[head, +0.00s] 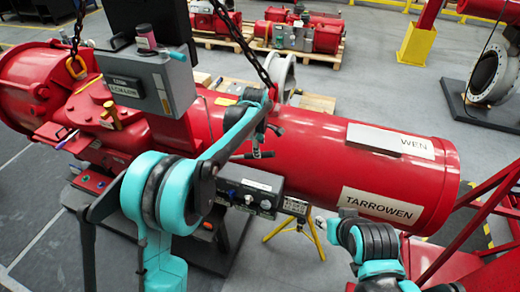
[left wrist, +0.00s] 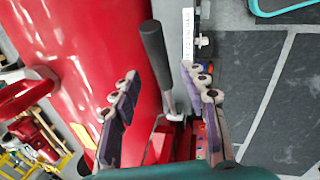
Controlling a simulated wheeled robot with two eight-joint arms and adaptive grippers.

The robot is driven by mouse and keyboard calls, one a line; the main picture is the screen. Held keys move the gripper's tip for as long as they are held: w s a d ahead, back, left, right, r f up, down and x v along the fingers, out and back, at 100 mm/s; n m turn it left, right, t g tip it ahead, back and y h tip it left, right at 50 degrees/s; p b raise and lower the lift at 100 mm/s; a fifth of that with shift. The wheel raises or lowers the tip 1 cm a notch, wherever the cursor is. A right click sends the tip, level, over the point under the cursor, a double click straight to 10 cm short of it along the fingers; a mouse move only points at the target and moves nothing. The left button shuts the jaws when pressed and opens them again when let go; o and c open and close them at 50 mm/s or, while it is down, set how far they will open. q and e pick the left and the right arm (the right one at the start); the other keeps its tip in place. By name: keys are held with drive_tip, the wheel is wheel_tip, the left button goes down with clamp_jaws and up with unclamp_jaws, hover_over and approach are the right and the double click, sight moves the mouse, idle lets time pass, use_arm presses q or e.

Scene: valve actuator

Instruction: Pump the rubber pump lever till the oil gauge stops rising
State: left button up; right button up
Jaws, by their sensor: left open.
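The pump lever (left wrist: 153,55) has a black rubber grip on a thin metal shaft. In the left wrist view it stands between the two fingers of my left gripper (left wrist: 160,76), with gaps on both sides. In the head view my left gripper (head: 265,132) is at the near side of the big red cylinder, above a small black control box (head: 250,188). Small round fittings show on that box, but I cannot read an oil gauge.
The red actuator cylinder (head: 320,165) fills the middle, with a chain (head: 245,48) in front of its back side. A grey box (head: 145,82) stands on the left. A yellow tripod (head: 300,232) stands below.

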use_arm(q)
drive_tip(key=x, duration=0.5)
drive_tip(key=shift+w+d+f, duration=0.15)
drive_tip(key=shift+f, duration=0.7)
clamp_jaws()
